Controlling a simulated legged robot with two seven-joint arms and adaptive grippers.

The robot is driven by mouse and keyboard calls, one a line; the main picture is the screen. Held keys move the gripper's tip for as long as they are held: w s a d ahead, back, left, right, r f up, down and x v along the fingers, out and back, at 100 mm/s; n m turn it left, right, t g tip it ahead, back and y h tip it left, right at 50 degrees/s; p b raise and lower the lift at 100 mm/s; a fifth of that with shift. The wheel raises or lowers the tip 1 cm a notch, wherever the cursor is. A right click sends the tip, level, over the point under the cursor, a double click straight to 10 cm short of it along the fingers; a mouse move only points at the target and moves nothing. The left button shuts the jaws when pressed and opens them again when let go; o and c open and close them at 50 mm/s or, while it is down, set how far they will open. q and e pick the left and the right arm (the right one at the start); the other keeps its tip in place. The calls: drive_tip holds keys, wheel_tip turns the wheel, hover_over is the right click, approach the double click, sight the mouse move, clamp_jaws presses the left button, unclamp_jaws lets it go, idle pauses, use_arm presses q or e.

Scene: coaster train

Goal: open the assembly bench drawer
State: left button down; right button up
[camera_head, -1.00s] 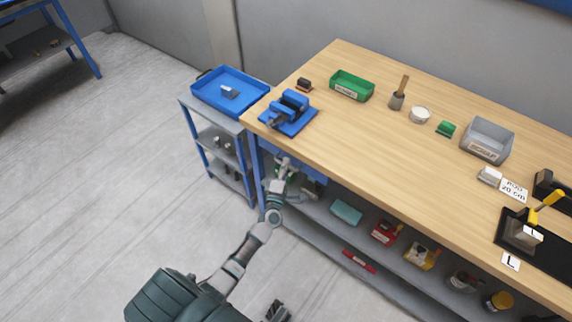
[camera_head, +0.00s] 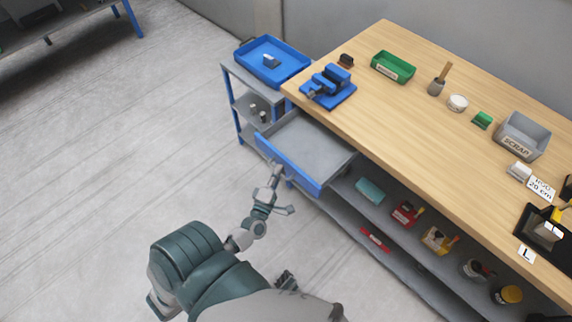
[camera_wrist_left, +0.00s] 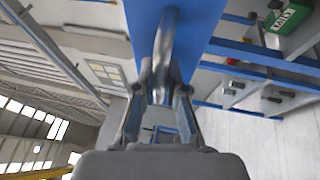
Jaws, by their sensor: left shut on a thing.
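The assembly bench drawer (camera_head: 312,146) is pulled well out from under the left end of the wooden bench top. Its inside is grey and the part that shows looks empty. Its blue front (camera_head: 290,165) faces my left arm. My left gripper (camera_head: 277,168) is at this front. In the left wrist view, the fingers (camera_wrist_left: 160,88) are shut on the metal bar handle (camera_wrist_left: 166,45) of the blue drawer front (camera_wrist_left: 190,25). My right gripper (camera_head: 287,281) shows small at the bottom of the head view, away from the bench; its fingers are too unclear to judge.
The bench top (camera_head: 420,120) carries a blue vise (camera_head: 328,88), a green bin (camera_head: 393,68) and a grey scrap bin (camera_head: 523,137). A cart with a blue tray (camera_head: 272,62) stands left of the drawer. A lower shelf holds several items.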

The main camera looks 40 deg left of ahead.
use_arm(q)
drive_tip(key=shift+s+f, duration=0.15)
drive_tip(key=shift+s, duration=0.1)
drive_tip(key=c, duration=1.3)
unclamp_jaws()
drive_tip(key=shift+o, duration=0.5)
drive_tip(key=shift+w+a, duration=0.1)
drive_tip(key=shift+a, duration=0.05)
drive_tip(key=v, duration=1.2)
